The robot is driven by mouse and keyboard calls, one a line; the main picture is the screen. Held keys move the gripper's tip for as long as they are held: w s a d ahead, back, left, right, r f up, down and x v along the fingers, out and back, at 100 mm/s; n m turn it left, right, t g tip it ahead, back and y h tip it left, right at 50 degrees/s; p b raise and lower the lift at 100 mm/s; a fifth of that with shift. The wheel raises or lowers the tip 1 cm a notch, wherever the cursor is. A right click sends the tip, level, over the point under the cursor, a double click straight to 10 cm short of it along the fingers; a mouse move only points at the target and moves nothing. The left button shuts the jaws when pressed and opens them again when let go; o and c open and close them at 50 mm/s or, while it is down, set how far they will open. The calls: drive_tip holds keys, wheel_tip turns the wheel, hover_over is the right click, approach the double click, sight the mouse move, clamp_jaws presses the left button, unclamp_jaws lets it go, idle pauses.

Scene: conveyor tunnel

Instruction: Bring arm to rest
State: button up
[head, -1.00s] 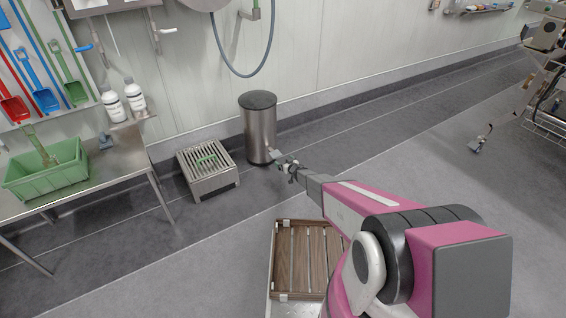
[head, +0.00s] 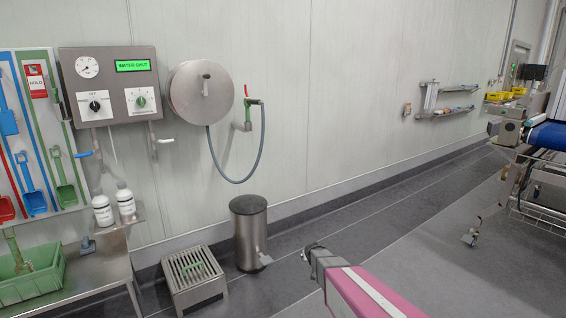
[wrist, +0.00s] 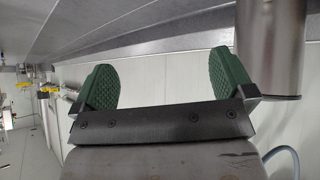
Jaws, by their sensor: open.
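In the wrist view my gripper (wrist: 166,83) is open, its two green textured pads wide apart with nothing between them. In the head view a pink and white link of my arm (head: 362,290) enters from the bottom edge, right of centre. The arm's dark far end (head: 316,258) points up and left, towards the wall; the fingers cannot be made out clearly there. The rest of the arm is out of frame.
A steel bin (head: 249,235) stands by the wall, left of the arm; a slatted steel step (head: 193,278) is beside it. A hose reel (head: 201,93) and control panel (head: 112,88) hang above. A conveyor (head: 545,135) stands at right. Floor between is clear.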

drive_tip(key=s+d+r+g, duration=0.1)
drive_tip(key=s+r+g, duration=0.1)
drive_tip(key=s+r, duration=0.3)
drive_tip(key=s+d+r+g, duration=0.2)
drive_tip(key=s+r, duration=0.3)
drive_tip(key=s, duration=0.9)
drive_tip(key=s+d+r+m+g, duration=0.1)
drive_tip(key=s+r+g, duration=0.3)
drive_tip(key=s, duration=0.6)
drive_tip(key=shift+s+d+r+y, duration=0.15)
drive_tip(key=shift+r+y, duration=0.25)
drive_tip(key=shift+r, duration=0.55)
